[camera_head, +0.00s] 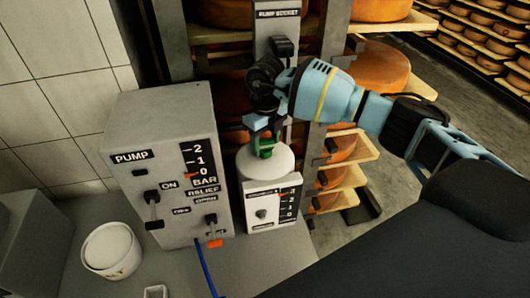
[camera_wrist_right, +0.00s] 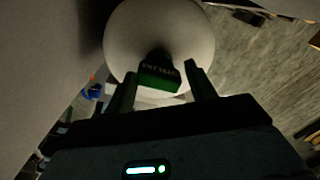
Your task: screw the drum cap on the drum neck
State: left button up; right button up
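The white drum (camera_head: 264,172) stands on the counter beside the pump box; its rounded top also shows in the wrist view (camera_wrist_right: 120,35). A green piece (camera_head: 265,151), which looks like the drum cap, is at the top of the drum. It has a dark lettered part in the wrist view (camera_wrist_right: 159,79). My right gripper (camera_head: 264,127) reaches down over it. In the wrist view its fingers (camera_wrist_right: 160,82) stand on either side of the green piece, with a gap visible at the right finger. The neck and cap seating are hidden. My left gripper is out of view.
The grey pump box (camera_head: 165,110) with switches stands close left of the drum. A small gauge panel (camera_head: 272,204) is in front of the drum. A white tub (camera_head: 111,250) and a blue hose (camera_head: 206,268) are on the counter. Cheese shelves (camera_head: 365,70) stand behind.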

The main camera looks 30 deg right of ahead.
jog(key=shift+w+r, duration=0.1)
notch_tip(320, 180, up, 8)
jog(key=shift+f, duration=0.2)
dwell(0.3)
dwell(0.4)
